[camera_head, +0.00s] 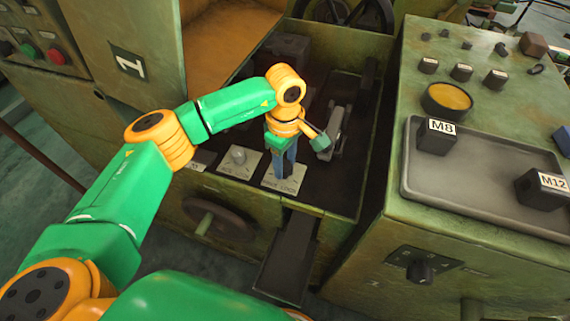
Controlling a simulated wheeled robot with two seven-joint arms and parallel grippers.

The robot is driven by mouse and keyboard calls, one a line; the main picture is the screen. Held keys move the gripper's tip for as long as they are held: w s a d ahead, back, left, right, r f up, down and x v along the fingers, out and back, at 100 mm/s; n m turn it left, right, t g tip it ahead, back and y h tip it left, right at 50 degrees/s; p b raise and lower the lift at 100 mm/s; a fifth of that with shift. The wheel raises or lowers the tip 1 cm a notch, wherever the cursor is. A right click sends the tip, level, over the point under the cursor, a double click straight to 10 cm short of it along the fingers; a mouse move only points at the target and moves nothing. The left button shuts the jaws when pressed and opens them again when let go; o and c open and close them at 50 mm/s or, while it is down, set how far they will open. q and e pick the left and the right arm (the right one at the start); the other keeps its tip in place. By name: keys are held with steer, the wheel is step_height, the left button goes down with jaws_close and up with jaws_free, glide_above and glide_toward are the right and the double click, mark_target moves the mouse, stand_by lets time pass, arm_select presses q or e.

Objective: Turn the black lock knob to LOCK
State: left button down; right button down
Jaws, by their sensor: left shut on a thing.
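My left gripper (284,168) reaches down into the open bay of the green machine, over a pale label plate (285,180) whose small print is hard to read. It is shut on the dark lock knob (282,170) at that plate. The fingers hide most of the knob, so its pointer direction cannot be told. My right gripper is not in view.
A second plate with a grey round knob (238,156) lies just left of the gripper. A grey lever (333,130) stands to the right. A cabinet at right bears a grey tray (470,205) with blocks marked M8 (437,136) and M12 (542,188).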

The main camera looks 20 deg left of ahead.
arm_select(q)
steer(key=n+b, duration=0.1)
steer(key=n, duration=0.4)
steer(key=shift+f+n+b, duration=0.1)
steer(key=shift+n+b, duration=0.2)
steer(key=n+b, duration=0.1)
steer(key=n, duration=0.5)
steer(key=n+b, duration=0.1)
steer(key=n, duration=0.5)
steer(key=shift+w+n, duration=0.1)
steer(key=shift+n, duration=0.2)
steer(key=n, duration=0.5)
steer(key=shift+a+n, duration=0.1)
steer(key=shift+n, duration=0.3)
steer(key=shift+c, duration=1.9)
jaws_free()
